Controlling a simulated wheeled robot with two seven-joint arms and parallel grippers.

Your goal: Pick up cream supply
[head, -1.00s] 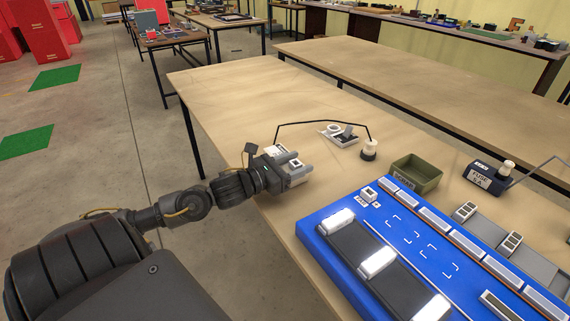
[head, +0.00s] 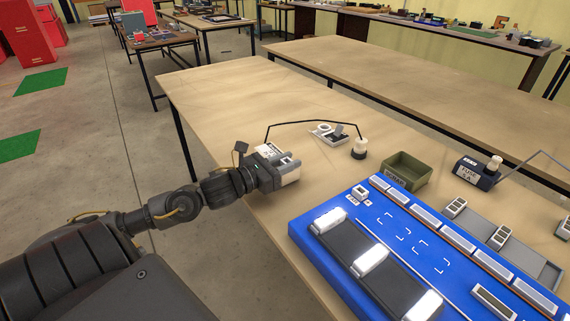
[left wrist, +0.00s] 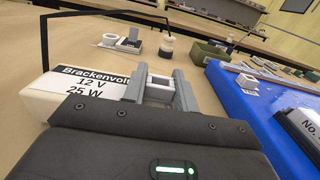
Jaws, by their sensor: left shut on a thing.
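The cream supply (head: 289,178) is a pale box at the near left edge of the table. In the left wrist view its body (left wrist: 42,98) carries a white label reading "Brackenvolt 12 V 25 W". My left gripper (head: 283,163) is at it; in the left wrist view its two grey fingers (left wrist: 160,88) close on a pale, hollow raised part (left wrist: 160,88) beside the label. The supply's underside is hidden, so I cannot tell whether it touches the table. My right gripper is not in view.
A black cable arches to a cream-topped plug (head: 360,148). A small white switch unit (head: 328,132) stands behind. To the right are an olive bin (head: 405,170), a blue lightbox panel (head: 315,255) and a dark fuse block (head: 475,172). The table's far left is bare.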

